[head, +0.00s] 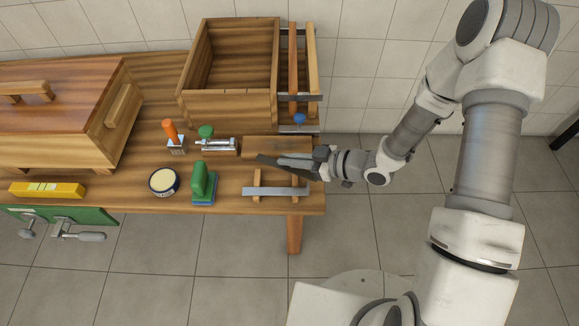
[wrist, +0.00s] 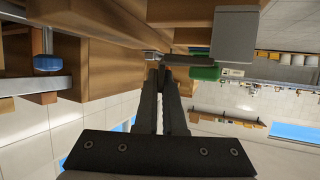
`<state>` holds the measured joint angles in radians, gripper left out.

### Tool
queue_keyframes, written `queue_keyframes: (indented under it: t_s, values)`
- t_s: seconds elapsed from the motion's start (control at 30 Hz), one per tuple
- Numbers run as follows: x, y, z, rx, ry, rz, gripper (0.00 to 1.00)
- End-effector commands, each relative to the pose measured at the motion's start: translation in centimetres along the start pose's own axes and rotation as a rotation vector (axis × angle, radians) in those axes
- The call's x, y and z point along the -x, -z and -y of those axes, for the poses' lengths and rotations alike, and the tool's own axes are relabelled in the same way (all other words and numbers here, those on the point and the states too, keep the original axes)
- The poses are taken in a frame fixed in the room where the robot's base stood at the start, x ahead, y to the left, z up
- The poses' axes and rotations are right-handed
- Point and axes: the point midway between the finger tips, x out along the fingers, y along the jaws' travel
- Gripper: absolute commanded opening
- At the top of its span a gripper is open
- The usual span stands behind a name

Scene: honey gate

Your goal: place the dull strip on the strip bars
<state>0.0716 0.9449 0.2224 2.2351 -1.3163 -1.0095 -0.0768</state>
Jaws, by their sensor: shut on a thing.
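Behind stands an open wooden box (head: 228,107), with a rack of wooden bars (head: 311,65) and a blue knob (head: 299,118).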

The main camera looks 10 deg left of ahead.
Motion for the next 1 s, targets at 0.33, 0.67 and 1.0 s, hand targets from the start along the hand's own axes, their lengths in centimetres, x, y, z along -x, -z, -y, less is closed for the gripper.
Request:
queue_keyframes:
  t_s: [0.33, 0.67, 1.0]
  values:
    - [-1.1, -2.7, 0.0, 0.001, 0.000, 0.001, 0.00]
    - [-1.2, -3.0, 0.0, 0.000, 0.000, 0.000, 0.24]
    - [-1.2, -3.0, 0.0, 0.000, 0.000, 0.000, 0.36]
